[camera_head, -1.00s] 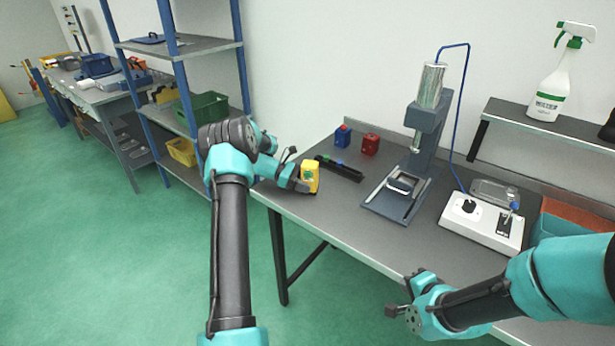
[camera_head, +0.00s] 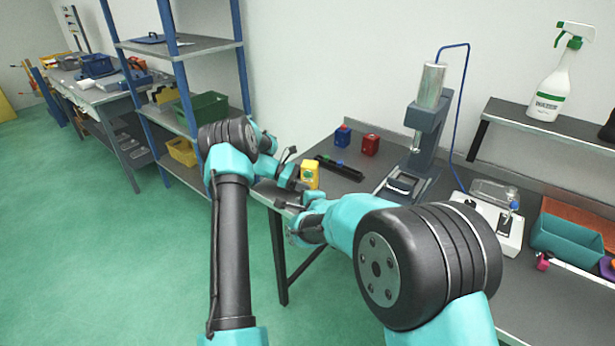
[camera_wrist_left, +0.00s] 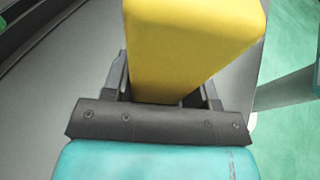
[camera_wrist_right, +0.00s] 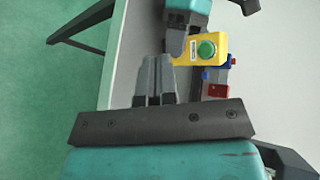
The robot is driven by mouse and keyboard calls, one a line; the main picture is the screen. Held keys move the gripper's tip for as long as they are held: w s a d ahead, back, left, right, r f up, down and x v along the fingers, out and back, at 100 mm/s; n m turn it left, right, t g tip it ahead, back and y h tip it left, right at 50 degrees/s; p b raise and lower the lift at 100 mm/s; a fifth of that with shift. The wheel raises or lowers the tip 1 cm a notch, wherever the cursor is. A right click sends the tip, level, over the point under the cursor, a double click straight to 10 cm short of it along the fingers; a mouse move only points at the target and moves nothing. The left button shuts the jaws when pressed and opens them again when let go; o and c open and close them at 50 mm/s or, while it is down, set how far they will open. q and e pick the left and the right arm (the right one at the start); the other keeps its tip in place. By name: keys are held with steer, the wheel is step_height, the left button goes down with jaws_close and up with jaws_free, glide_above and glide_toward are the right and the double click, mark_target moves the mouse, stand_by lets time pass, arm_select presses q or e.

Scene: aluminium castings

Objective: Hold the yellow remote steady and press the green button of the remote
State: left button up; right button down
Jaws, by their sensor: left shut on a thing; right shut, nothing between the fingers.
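The yellow remote (camera_head: 310,176) is at the left end of the workbench, held by my left gripper (camera_head: 296,183). In the left wrist view the yellow remote (camera_wrist_left: 185,45) sits between the two fingers, its button face hidden. In the right wrist view the remote (camera_wrist_right: 218,50) shows its round green button (camera_wrist_right: 206,49) facing my right gripper (camera_wrist_right: 154,65). The right gripper is shut and empty, with its fingertips a short way from the remote and not seen touching it. In the head view the right gripper (camera_head: 284,204) is just in front of the remote, low.
A blue box (camera_head: 342,135), a red box (camera_head: 370,145) and a black bar (camera_head: 340,168) lie behind the remote. A press (camera_head: 425,130) stands to the right. A teal bin (camera_head: 568,240) is farther right. Open floor lies left of the bench edge.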

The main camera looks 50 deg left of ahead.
mark_target(308, 175)
steer(key=shift+s+a+r, duration=0.15)
steer(key=shift+s+a, duration=0.2)
steer(key=shift+a, duration=0.45)
steer(key=shift+w, duration=0.1)
steer(key=shift+w+a, duration=0.8)
steer(key=shift+w, duration=0.4)
steer(key=shift+w+a, duration=0.85)
steer(key=shift+w, duration=0.3)
steer(key=shift+w+a, duration=0.8)
steer(key=shift+w, duration=0.4)
steer(key=shift+w+a, duration=0.1)
steer(key=shift+w+a, duration=0.15)
steer(key=shift+w, duration=0.1)
steer(key=shift+w+a, duration=0.25)
steer(key=shift+w, duration=0.1)
stand_by(0.4)
steer(key=shift+s+d, duration=0.5)
steer(key=shift+s, duration=0.25)
